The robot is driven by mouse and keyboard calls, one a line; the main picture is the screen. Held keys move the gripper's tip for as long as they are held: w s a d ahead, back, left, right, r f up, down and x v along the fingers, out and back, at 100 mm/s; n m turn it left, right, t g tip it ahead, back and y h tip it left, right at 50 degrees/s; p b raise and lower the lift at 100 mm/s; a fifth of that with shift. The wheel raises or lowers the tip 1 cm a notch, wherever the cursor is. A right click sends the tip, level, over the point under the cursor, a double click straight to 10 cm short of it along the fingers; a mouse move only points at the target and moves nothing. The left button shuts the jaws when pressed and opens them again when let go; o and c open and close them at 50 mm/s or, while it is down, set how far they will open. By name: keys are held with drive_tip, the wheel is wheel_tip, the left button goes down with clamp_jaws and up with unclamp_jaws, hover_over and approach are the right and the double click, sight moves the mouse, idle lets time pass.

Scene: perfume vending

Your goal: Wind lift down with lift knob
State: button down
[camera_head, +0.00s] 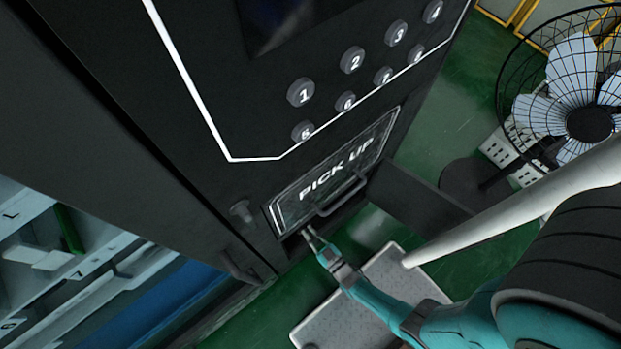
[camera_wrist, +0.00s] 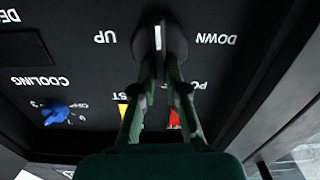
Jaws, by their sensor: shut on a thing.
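The lift knob (camera_wrist: 158,40) is a dark round knob with a white line, in the wrist view at the top centre. Its line stands roughly upright in the picture, between the upside-down labels UP at left and DOWN at right. My gripper (camera_wrist: 161,70) is shut on the knob, with one finger on each side of its lower part. In the head view my gripper (camera_head: 308,238) reaches in below the PICK UP hatch (camera_head: 335,172) of the black vending machine. The knob is hidden in that view.
A blue knob (camera_wrist: 55,114) sits under the COOLING label. Yellow (camera_wrist: 124,112) and red (camera_wrist: 174,117) parts show behind my fingers. A dark open panel door (camera_head: 415,195) stands right of my gripper. A fan (camera_head: 575,120) stands at the right.

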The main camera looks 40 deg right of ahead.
drive_tip(key=shift+s+a+f+n, duration=0.1)
drive_tip(key=shift+a+f+n, duration=0.2)
drive_tip(key=shift+n, duration=2.25)
drive_tip(key=shift+w+a+f+n, duration=0.1)
drive_tip(key=shift+a+f+n, duration=0.15)
drive_tip(key=shift+n, duration=2.35)
drive_tip(key=shift+s+a+f+n, duration=0.1)
drive_tip(key=shift+a+f+n, duration=0.15)
drive_tip(key=shift+n, duration=2.3)
drive_tip(key=c, duration=1.2)
unclamp_jaws()
drive_tip(key=shift+r, duration=0.15)
